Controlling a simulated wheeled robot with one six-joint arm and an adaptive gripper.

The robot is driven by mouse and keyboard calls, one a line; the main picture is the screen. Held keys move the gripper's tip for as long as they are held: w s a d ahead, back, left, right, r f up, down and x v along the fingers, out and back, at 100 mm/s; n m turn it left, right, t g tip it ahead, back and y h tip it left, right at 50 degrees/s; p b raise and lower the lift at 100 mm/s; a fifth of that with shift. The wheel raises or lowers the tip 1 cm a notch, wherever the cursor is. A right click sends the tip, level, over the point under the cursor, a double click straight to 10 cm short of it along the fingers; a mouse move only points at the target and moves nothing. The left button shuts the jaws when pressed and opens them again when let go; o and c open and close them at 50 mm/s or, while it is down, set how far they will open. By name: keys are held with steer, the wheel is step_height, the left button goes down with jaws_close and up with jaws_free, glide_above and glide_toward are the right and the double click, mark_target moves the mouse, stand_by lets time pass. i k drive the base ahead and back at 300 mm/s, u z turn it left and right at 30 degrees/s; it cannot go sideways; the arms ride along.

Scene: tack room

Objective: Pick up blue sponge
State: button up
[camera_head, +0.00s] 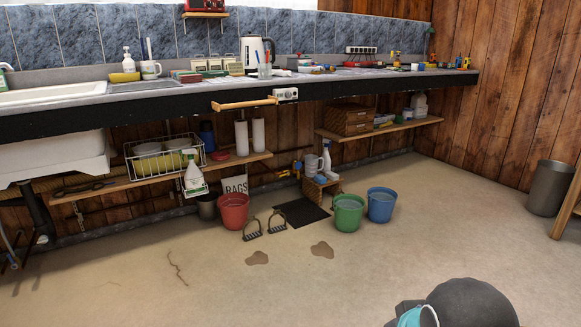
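I cannot make out a blue sponge in the head view. A yellow sponge-like block (124,77) lies on the counter at the left, just below a white pump bottle (128,60). Small items on the counter and in the crate below are too small to tell apart. A dark rounded part of my arm with a teal ring shows at the bottom right. My gripper's fingers are not in view.
A long counter (60,122) runs along the back wall. A grey bin (549,188) stands at right. The foreground floor is largely clear.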

mark_target(321, 179)
steer(key=u, duration=0.2)
steer(key=i, duration=2)
steer(key=z, duration=0.4)
steer(key=i, duration=2.1)
steer(key=z, duration=0.5)
